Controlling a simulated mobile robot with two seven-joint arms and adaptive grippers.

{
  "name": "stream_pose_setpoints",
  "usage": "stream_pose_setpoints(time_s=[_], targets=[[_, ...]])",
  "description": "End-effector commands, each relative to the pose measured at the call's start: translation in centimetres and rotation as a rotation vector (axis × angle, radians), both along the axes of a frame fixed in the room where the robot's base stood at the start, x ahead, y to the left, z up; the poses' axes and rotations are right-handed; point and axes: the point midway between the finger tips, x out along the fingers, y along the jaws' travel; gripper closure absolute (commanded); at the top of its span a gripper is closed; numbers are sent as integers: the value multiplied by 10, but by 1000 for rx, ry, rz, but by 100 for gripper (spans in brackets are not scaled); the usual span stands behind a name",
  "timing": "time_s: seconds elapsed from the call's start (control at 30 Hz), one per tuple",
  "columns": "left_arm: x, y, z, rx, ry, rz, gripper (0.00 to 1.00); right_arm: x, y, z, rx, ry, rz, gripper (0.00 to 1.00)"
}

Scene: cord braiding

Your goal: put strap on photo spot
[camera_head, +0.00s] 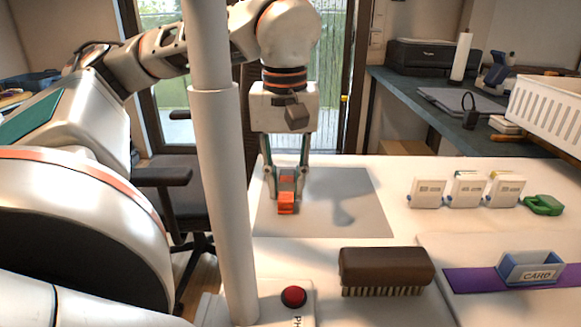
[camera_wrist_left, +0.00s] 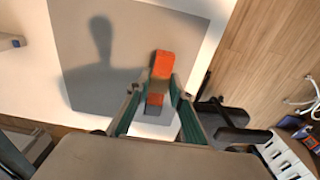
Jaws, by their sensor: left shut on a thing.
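My left gripper (camera_head: 286,189) is shut on an orange piece (camera_head: 286,204), which I take to be the strap. The gripper points down over the left part of the flat grey square (camera_head: 355,217), which looks like the photo spot. In the left wrist view the orange strap (camera_wrist_left: 161,66) sticks out beyond the green-sided fingers (camera_wrist_left: 157,92), over the grey square (camera_wrist_left: 85,85) near one edge. I cannot tell whether the strap touches the square. My right gripper is not in view.
A brown brush (camera_head: 386,267) and a red button (camera_head: 294,296) stand in front of the square. Several white packs (camera_head: 467,190) and a green item (camera_head: 543,205) are to the right. A blue card holder (camera_head: 530,268) stands on a purple strip (camera_head: 470,280).

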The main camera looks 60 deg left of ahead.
Motion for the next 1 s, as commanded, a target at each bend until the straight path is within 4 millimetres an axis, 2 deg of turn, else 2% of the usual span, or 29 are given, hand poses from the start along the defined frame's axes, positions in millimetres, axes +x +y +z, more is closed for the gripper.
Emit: stream_pose_setpoints(time_s=[0.33, 0.37, 0.4, 0.8, 1.0], targets=[[0, 0, -2, 1, -4, 0, 100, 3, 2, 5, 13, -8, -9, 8], [0, 0, -2, 1, -3, 0, 71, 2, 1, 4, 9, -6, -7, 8], [0, 0, -3, 1, -3, 0, 62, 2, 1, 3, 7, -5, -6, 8], [0, 0, -1, 2, -1, 0, 62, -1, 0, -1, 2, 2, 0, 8], [-1, 0, 32, 5, -12, 2, 62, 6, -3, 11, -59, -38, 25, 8]])
